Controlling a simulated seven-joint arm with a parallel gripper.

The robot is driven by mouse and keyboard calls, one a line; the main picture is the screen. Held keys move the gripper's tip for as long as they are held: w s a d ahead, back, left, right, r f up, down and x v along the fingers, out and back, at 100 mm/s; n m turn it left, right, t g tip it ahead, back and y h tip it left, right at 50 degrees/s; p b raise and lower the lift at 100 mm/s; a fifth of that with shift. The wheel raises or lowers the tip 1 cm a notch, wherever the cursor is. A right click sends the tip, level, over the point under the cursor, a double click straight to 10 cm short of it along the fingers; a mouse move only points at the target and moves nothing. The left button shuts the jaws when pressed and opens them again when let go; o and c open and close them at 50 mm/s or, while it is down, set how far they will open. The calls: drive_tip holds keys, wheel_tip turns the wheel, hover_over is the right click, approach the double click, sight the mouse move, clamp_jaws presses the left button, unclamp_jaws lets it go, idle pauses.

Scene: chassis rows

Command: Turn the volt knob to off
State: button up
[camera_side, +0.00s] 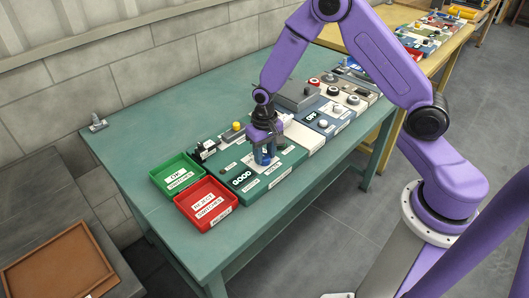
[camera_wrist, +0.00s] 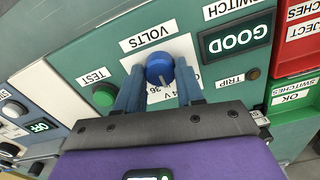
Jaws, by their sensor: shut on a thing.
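The volt knob (camera_wrist: 160,69) is a round blue knob on a white plate, under a VOLTS label (camera_wrist: 148,35) in the wrist view. My gripper (camera_wrist: 160,76) has its two blue fingers on either side of the knob, closed on it. A light mark shows on the knob's near side, toward the partly covered 36 and V markings (camera_wrist: 158,92). An off marking for this knob is not visible. In the side view my gripper (camera_side: 264,160) is down on the green panel (camera_side: 290,158) and mostly hides the knob.
A green TEST button (camera_wrist: 104,95), a TRIP button (camera_wrist: 252,74) and a GOOD display (camera_wrist: 235,40) sit around the knob. A green bin (camera_side: 178,174) and a red bin (camera_side: 206,204) stand left of the panel. More panels (camera_side: 333,112) continue to the right.

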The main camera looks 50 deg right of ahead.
sight(265, 157)
drive_tip(key=n, duration=0.4)
drive_tip(key=shift+n, duration=2.9)
drive_tip(key=o, duration=1)
drive_tip(key=shift+o, duration=0.2)
drive_tip(key=shift+r, duration=0.1)
wheel_tip(265, 157, up, 17)
drive_tip(key=shift+r, duration=0.15)
drive_tip(key=shift+s, duration=0.1)
